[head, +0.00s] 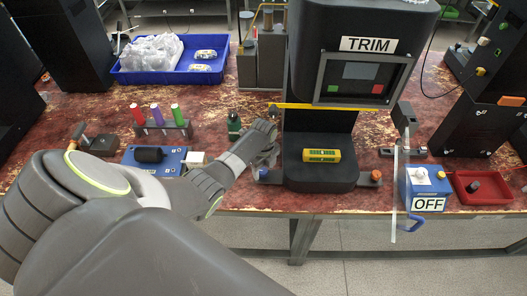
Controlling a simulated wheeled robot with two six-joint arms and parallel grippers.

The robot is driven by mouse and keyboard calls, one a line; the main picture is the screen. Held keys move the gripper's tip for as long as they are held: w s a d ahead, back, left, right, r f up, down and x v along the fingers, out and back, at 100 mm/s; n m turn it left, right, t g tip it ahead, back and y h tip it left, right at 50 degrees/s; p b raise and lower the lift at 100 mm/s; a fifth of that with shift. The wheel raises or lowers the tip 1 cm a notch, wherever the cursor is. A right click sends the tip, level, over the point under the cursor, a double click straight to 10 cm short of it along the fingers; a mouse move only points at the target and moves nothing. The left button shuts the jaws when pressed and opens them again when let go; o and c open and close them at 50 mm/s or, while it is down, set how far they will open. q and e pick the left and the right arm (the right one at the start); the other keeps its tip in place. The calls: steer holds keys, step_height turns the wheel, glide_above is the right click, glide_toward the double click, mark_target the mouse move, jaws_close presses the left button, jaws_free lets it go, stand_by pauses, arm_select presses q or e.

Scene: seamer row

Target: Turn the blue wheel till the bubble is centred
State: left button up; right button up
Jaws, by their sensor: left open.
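A yellow-green level vial (321,156) lies on the black base of the machine marked TRIM (368,45). Its bubble is too small to make out. A small blue wheel (263,175) sits low at the left side of that base, partly hidden by my left gripper. My left gripper (268,160) is open and close to the wheel, just above it; I cannot tell whether they touch. An orange knob (376,176) stands at the right side of the base. My right gripper is not in view.
A dark green bottle (234,126) stands just left of my gripper. A rack of coloured markers (160,127) and a blue fixture (173,157) are further left. A blue box marked OFF (428,204) and a red tray (495,190) are at right.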

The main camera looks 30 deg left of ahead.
mark_target(263, 171)
arm_select(q)
steer(key=shift+r, duration=0.6)
step_height(263, 171, up, 16)
steer(key=shift+r+b, duration=0.15)
steer(key=shift+b, duration=0.25)
